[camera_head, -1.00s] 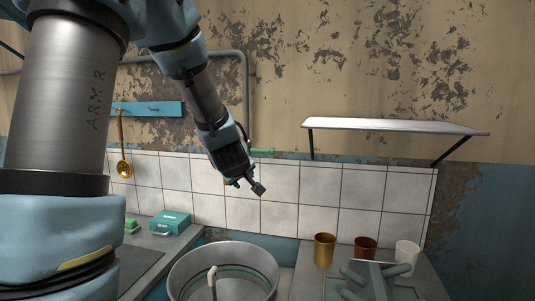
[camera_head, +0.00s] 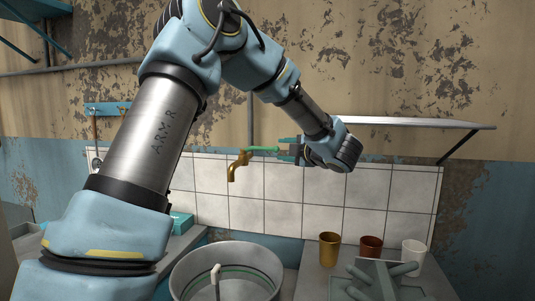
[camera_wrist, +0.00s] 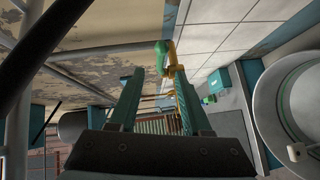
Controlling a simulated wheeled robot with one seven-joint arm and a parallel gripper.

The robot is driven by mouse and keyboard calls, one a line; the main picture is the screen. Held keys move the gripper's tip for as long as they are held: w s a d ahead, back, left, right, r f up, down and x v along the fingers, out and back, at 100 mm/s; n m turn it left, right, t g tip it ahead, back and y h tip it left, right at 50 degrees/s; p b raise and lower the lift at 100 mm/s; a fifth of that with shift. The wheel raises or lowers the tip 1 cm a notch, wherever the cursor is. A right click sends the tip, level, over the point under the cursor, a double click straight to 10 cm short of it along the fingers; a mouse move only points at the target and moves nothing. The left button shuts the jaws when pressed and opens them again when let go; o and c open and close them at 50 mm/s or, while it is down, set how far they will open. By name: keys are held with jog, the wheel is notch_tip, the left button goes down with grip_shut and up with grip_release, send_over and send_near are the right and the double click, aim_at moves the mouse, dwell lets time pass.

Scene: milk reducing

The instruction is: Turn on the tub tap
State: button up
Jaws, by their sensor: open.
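The brass tub tap (camera_head: 238,168) sticks out from the wall above the tub, with its green handle (camera_head: 262,149) on top reaching to the right. My gripper (camera_head: 284,149) is at the right end of the handle, pointing left. In the wrist view the two teal fingers are spread apart around an empty gap (camera_wrist: 157,82). The green handle (camera_wrist: 164,52) shows just ahead of the tips, nearly between them. The brass tap (camera_wrist: 172,62) is partly hidden behind the right finger. I cannot tell whether the fingers touch the handle.
A round metal tub (camera_head: 225,249) stands below the tap. A wall shelf (camera_head: 420,123) is to the right, close behind my wrist. Gold (camera_head: 329,248), brown (camera_head: 370,246) and white (camera_head: 413,253) cups stand on the right counter beside a grey-green rack (camera_head: 385,282). A teal box (camera_head: 182,222) is left.

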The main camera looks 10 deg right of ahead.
aim_at(268, 149)
jog(key=shift+n+y, duration=0.3)
jog(key=p+x, duration=0.4)
jog(key=x, duration=0.6)
jog(key=shift+w+a+f, duration=0.1)
jog(key=shift+w, duration=0.05)
grip_shut()
dwell(1.0)
